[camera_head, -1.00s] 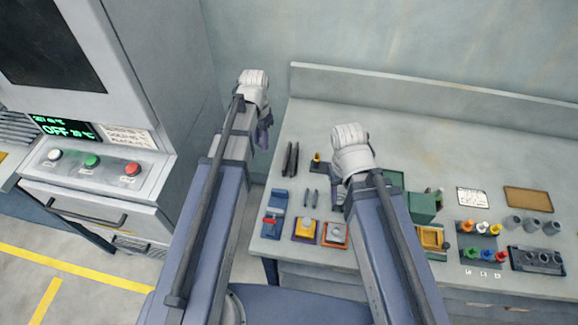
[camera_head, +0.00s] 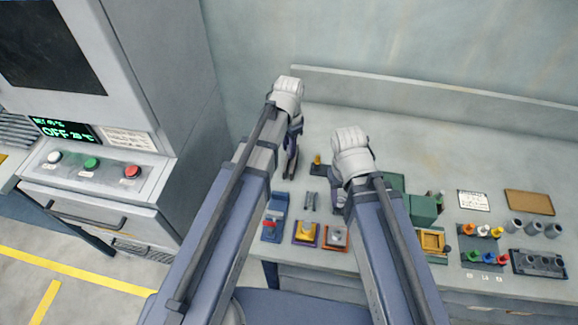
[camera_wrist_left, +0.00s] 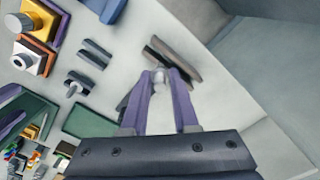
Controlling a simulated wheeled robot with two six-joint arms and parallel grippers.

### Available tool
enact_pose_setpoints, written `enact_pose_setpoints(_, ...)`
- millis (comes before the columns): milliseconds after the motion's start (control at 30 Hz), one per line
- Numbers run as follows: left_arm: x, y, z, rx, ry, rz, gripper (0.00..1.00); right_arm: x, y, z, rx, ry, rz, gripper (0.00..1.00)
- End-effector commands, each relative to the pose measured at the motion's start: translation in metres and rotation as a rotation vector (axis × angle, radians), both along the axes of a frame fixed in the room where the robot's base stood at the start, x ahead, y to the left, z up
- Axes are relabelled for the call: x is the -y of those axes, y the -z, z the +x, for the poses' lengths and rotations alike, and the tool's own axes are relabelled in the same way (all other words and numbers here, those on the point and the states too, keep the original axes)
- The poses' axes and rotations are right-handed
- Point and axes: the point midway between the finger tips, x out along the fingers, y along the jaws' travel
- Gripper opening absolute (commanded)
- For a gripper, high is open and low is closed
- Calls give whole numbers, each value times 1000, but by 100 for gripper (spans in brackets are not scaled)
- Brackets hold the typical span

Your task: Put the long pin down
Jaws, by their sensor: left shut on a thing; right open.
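My left gripper (camera_head: 293,146) is above the back left part of the bench. In the left wrist view its purple fingers (camera_wrist_left: 159,85) are shut on a small pale grey piece, seen nearly end-on, which I take to be the long pin (camera_wrist_left: 158,76). A pair of long dark bars (camera_wrist_left: 176,58) lies just beyond the fingertips. In the head view the same bars (camera_head: 290,168) are partly hidden by the gripper. I cannot tell whether the pin touches them. My right gripper (camera_head: 338,200) is open over the bench; its fingertips are mostly hidden by its arm.
A shorter pair of bars (camera_head: 310,201) lies nearby. Blue (camera_head: 275,218), yellow (camera_head: 306,232) and orange (camera_head: 335,237) fixtures line the front edge. A green box (camera_head: 421,210) and coloured parts (camera_head: 483,231) are to the right. The back of the bench is clear.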

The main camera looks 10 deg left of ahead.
Motion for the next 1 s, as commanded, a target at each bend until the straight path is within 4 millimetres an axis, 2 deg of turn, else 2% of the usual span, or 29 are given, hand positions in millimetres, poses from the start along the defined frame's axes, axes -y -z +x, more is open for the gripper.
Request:
enact_pose_setpoints(33, 0, 18, 0, 0, 0, 0, 0, 0, 18, 0, 0, 0, 0, 50)
enact_pose_setpoints(133, 0, 30, 0, 0, -1, 0, 0, 0, 29, 0, 0, 1, 0, 50)
enact_pose_setpoints(433, 0, 35, 0, 0, -1, 0, 0, 0, 35, 0, 0, 2, 0, 50)
enact_pose_setpoints(733, 0, 69, 0, 0, -1, 0, 0, 0, 69, 0, 0, 2, 0, 50)
enact_pose_setpoints(1000, 0, 67, 0, 0, -1, 0, 0, 0, 67, 0, 0, 2, 0, 50)
